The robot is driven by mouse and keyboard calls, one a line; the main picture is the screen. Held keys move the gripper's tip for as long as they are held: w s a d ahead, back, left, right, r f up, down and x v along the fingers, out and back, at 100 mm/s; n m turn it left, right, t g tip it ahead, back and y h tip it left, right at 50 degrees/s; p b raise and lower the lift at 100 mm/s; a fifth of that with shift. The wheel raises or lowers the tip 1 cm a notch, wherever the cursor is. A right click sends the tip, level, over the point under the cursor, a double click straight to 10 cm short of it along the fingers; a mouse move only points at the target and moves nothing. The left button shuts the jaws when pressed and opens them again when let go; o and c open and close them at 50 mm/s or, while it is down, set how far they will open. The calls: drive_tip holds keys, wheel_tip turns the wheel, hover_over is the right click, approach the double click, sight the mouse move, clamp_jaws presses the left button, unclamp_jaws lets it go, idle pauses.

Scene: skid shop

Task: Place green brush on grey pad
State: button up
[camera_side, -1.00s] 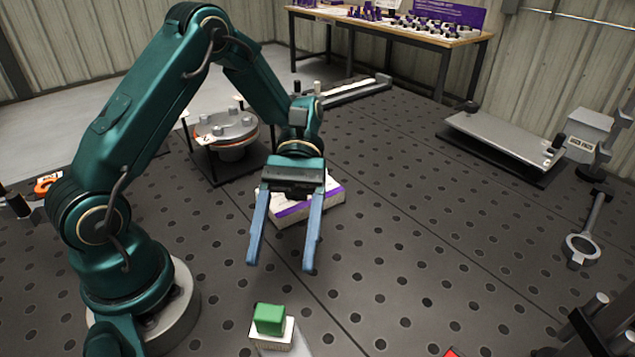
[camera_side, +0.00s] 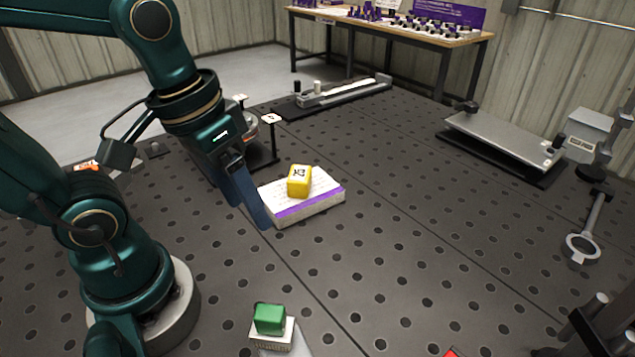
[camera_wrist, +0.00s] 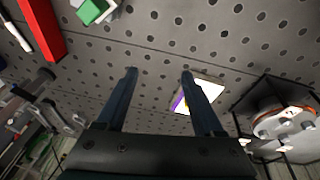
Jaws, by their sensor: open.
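The green brush (camera_side: 270,319) has a green block top and a pale bristled underside. It stands upright at the bottom of the side view and shows at the top left of the wrist view (camera_wrist: 92,11). A light grey piece, possibly its handle, shows beside it, cut by the frame edge. My gripper (camera_side: 251,216) is open and empty, well behind the brush, beside the left end of a white box with a purple stripe. Its two fingers also show in the wrist view (camera_wrist: 159,72). I cannot tell for certain which surface is the grey pad; a flat grey plate (camera_side: 500,137) lies at the right.
A yellow block (camera_side: 299,181) sits on the white box (camera_side: 312,205). A round flanged fixture (camera_wrist: 284,124) stands close to my gripper. A ring-ended tool (camera_side: 582,248) is at the right. The middle of the perforated table (camera_side: 420,230) is clear.

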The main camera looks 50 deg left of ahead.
drive_tip(key=t, duration=0.1)
drive_tip(key=a+r+m+t, duration=0.1)
drive_tip(key=shift+w+r+t+y, duration=0.15)
drive_tip(key=shift+r+t+y, duration=0.05)
drive_tip(key=shift+t+y, duration=0.2)
idle(1.1)
